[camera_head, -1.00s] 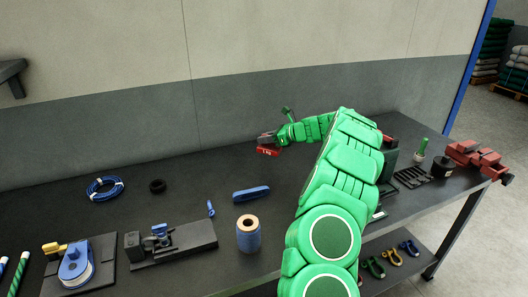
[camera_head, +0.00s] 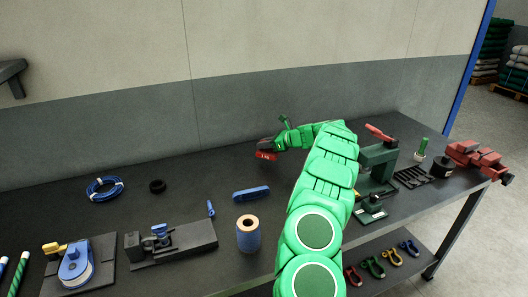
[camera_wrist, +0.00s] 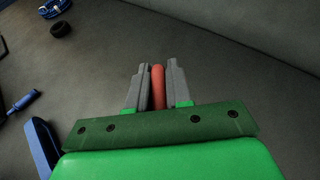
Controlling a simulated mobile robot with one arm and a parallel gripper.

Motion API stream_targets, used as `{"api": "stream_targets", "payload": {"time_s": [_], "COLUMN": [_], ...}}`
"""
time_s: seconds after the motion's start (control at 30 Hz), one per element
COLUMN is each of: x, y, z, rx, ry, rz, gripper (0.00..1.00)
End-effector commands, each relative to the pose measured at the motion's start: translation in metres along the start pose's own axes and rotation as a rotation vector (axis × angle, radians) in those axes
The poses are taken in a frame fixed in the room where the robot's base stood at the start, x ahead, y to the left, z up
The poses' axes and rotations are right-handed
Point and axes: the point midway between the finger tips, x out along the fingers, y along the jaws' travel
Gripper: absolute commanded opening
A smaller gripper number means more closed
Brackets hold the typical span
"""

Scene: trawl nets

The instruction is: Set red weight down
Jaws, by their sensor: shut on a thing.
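The red weight (camera_head: 267,155) has white lettering and is at the back of the workbench, near the wall, in the head view. My gripper (camera_head: 267,144) is just above it, with its fingers shut on it. In the wrist view, the weight shows as a narrow red strip (camera_wrist: 158,86) between the two grey fingers of my gripper (camera_wrist: 158,75). Most of it is hidden by the fingers. I cannot tell whether its underside touches the bench top.
A blue rope coil (camera_head: 104,188), black ring (camera_head: 158,186), blue-handled tool (camera_head: 251,193) and twine spool (camera_head: 248,234) lie left of my arm. A green press (camera_head: 378,165) and red vise (camera_head: 474,156) stand right. The bench (camera_head: 205,180) around the weight is clear.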

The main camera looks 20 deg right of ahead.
Motion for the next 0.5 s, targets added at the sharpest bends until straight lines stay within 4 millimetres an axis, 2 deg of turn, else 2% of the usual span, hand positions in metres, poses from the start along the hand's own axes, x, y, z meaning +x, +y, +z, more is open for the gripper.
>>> {"api": "stream_targets", "payload": {"time_s": [0.3,0.5], "x": [0.006,0.015], "y": [-0.006,-0.006], "z": [-0.006,-0.028], "rx": [-0.001,0.000], "ry": [-0.001,-0.001], "rz": [0.000,-0.001], "gripper": [0.00,0.00]}}
